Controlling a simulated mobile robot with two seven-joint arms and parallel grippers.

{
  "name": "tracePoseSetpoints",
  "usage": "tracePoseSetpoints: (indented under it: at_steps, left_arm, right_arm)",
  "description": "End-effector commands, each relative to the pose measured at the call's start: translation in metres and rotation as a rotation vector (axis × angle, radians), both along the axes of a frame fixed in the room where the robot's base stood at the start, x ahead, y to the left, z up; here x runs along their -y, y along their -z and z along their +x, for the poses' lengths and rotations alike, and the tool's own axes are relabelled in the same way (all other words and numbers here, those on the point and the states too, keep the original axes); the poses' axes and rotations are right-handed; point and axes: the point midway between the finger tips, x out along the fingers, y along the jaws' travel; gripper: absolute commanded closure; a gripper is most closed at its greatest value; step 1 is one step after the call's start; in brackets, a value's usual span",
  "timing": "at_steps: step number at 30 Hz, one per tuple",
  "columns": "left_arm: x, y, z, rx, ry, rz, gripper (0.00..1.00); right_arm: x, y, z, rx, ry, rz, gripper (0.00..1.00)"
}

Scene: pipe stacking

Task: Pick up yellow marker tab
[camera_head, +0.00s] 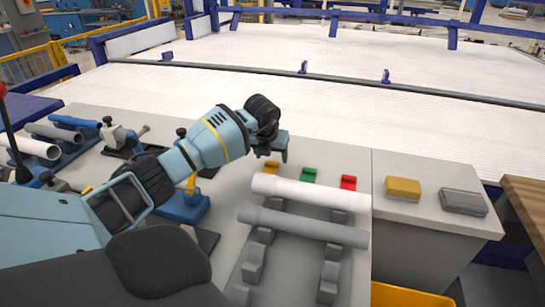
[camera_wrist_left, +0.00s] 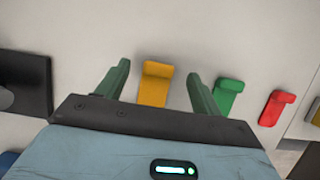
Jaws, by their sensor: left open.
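The yellow marker tab (camera_wrist_left: 155,84) lies on the grey bench top, between the two fingers of my left gripper (camera_wrist_left: 157,88) in the left wrist view. The fingers are apart, with a gap on each side of the tab. In the head view my left gripper (camera_head: 277,148) hangs above the back of the bench, and the yellow tab (camera_head: 271,167) shows just below it, partly covered. A green tab (camera_head: 309,175) and a red tab (camera_head: 348,183) stand to its right in a row. My right gripper is not in view.
A white pipe (camera_head: 311,191) and a grey pipe (camera_head: 303,225) lie on supports in front of the tabs. A yellow block (camera_head: 403,187) and a grey block (camera_head: 463,201) rest on the right. Clamps and more pipes stand at left.

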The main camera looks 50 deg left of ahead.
Motion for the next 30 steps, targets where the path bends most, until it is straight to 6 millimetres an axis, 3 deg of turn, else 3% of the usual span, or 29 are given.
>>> tracePoseSetpoints:
  at_steps: [1,5,14,25,30]
  left_arm:
    - [-0.001,0.014,0.002,-0.005,0.0,0.0,0.34]
    - [-0.004,0.024,0.006,-0.005,-0.001,0.0,0.34]
    - [-0.005,0.022,0.009,0.002,0.0,0.001,0.34]
    - [-0.005,0.023,0.008,0.0,0.0,0.001,0.79]
    - [-0.005,0.023,0.008,0.0,0.0,0.001,0.82]
  right_arm:
    - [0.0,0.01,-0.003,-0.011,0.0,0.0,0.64]
    - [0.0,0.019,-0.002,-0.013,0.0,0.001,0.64]
    - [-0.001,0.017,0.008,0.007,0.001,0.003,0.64]
    - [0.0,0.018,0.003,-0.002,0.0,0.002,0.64]
    - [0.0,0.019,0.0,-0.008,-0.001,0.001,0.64]
